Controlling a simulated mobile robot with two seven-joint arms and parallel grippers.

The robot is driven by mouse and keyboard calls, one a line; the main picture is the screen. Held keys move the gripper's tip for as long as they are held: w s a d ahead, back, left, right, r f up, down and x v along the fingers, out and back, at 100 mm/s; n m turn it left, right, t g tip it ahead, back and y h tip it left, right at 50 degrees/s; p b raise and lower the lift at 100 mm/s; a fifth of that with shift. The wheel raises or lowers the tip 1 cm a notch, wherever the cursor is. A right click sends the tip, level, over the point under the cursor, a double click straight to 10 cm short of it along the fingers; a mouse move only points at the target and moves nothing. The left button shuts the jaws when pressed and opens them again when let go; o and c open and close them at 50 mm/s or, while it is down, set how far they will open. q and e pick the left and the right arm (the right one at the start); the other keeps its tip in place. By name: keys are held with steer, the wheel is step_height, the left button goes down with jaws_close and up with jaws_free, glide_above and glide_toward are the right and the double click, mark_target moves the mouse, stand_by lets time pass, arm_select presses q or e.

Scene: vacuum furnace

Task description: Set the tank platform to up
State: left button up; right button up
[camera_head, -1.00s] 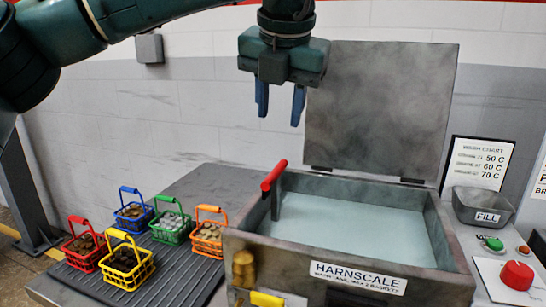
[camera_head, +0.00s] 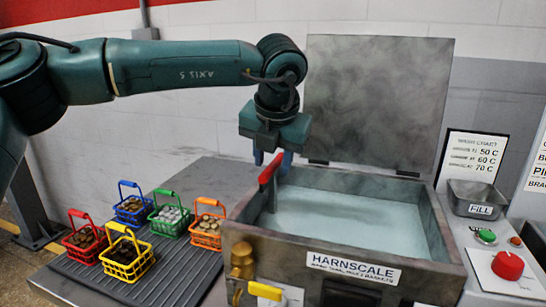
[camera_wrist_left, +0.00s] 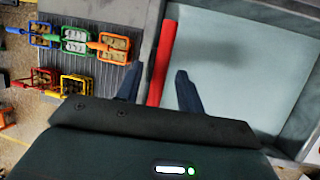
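The tank (camera_head: 330,256), labelled HARNSCALE, stands open with pale liquid in it. A red-handled lever (camera_head: 270,168) rises at its left wall, its dark stem reaching down into the tank corner; I take it for the platform lever. My left gripper (camera_head: 273,158) points down right at the red handle. In the left wrist view the red handle (camera_wrist_left: 163,62) lies between the two open blue fingers (camera_wrist_left: 158,88), nearer the left finger. I cannot tell whether the fingers touch it. My right gripper is in neither view.
Several coloured wire baskets of parts, such as the yellow one (camera_head: 127,262), stand on a ribbed mat (camera_head: 185,275) left of the tank. The raised lid (camera_head: 378,100) stands behind it.

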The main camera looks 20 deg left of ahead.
arm_select(q)
jaws_close()
stand_by(0.3)
steer(key=shift+r, duration=0.1)
